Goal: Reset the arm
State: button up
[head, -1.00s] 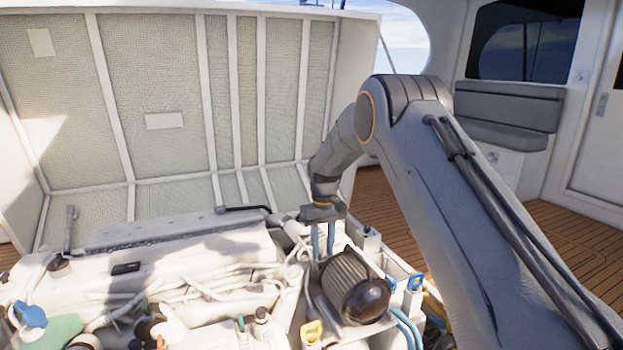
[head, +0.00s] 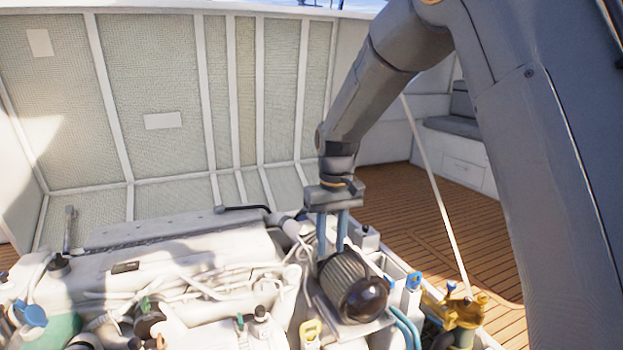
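My gripper (head: 331,248) shows in the head view, pointing down with two blue fingers just behind the ribbed, dark-ended cylinder (head: 345,273) on the engine. The fingers stand apart with a gap between them, and nothing shows held in the gap. The fingertips are partly hidden behind the cylinder, so I cannot tell whether they touch anything. My arm (head: 375,90) comes in from the upper right and bends down to the gripper.
The white engine (head: 190,270) with hoses and caps fills the lower left. The raised hatch lid (head: 160,90) stands behind it. A yellow-brass fitting (head: 461,309) and a thin white strut (head: 435,190) are at right. Wooden deck (head: 400,190) lies beyond, clear.

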jog(key=s+d+r+m, duration=0.1)
jog(key=s+d, duration=0.2)
jog(key=s, duration=1.2)
jog(key=s+d+r, duration=0.2)
jog(key=s+d, duration=0.1)
jog(key=s, duration=1.3)
jog(key=d+r+m+p, duration=0.2)
jog(key=d+r+p, duration=0.5)
jog(key=p, duration=0.8)
jog(key=shift+w+d+r+m, duration=0.15)
jog(key=shift+d+r+m, duration=0.2)
jog(key=shift+d, duration=0.45)
